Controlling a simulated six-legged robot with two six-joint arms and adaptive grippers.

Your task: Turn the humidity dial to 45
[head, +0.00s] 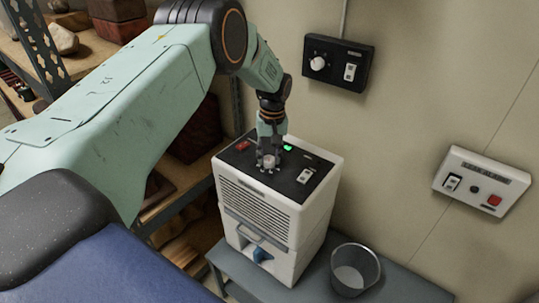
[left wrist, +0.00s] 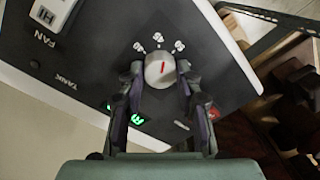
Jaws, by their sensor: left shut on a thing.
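The humidity dial is a pale round knob (left wrist: 160,70) with a red pointer line, on the black top panel (left wrist: 95,50) of a white dehumidifier (head: 268,205). Several printed marks stand around the knob; their figures are too blurred to read surely. The knob also shows small in the head view (head: 268,160). My left gripper (left wrist: 160,85) comes down from above, its two fingers on either side of the knob and shut on it. In the head view my left gripper (head: 268,150) partly hides the panel. My right gripper is not in view.
A fan switch (head: 305,175), a green display (head: 288,147) and a red switch (head: 243,145) share the panel. A metal bucket (head: 355,270) stands right of the unit on a grey bench (head: 400,288). A black control box (head: 337,63) and a white switch box (head: 484,182) are on the wall.

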